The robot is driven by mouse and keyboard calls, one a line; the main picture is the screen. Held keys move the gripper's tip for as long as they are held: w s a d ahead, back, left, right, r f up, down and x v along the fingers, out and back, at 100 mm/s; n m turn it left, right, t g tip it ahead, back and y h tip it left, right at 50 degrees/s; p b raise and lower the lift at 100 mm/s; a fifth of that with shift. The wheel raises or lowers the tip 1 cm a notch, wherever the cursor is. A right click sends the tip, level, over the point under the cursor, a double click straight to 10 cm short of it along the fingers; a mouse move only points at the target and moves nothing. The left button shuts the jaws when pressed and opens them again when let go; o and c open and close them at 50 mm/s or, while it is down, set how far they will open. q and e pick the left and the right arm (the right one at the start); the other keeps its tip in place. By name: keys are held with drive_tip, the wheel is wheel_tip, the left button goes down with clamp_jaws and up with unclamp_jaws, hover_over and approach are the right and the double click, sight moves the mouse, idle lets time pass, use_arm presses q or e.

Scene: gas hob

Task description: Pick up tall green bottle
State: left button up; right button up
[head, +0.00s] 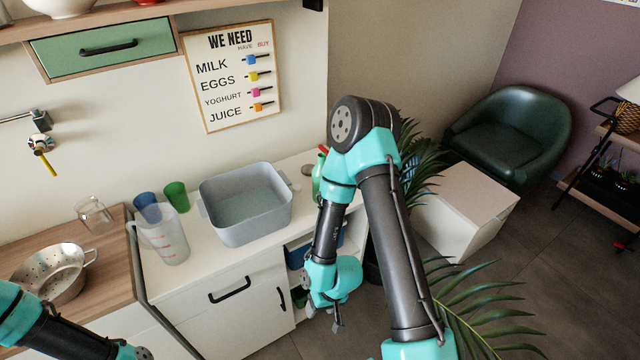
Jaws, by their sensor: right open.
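A green bottle (317,180) with a red top stands at the right end of the white counter. My right arm hides much of it. My right gripper (324,316) is open and empty. It hangs low in front of the cabinet's open shelves, below the counter top and apart from the bottle. Only part of my left arm shows at the bottom left; its gripper fingers are not visible.
A grey basin (245,230), a measuring jug (165,235), a green cup (177,196) and a blue cup (144,201) stand on the counter (215,268). A metal colander (50,275) and a glass (93,213) are at left. Plant leaves (480,310) spread at lower right.

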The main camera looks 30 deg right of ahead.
idle(0.4)
drive_tip(key=o, duration=0.7)
drive_tip(key=shift+w, duration=0.1)
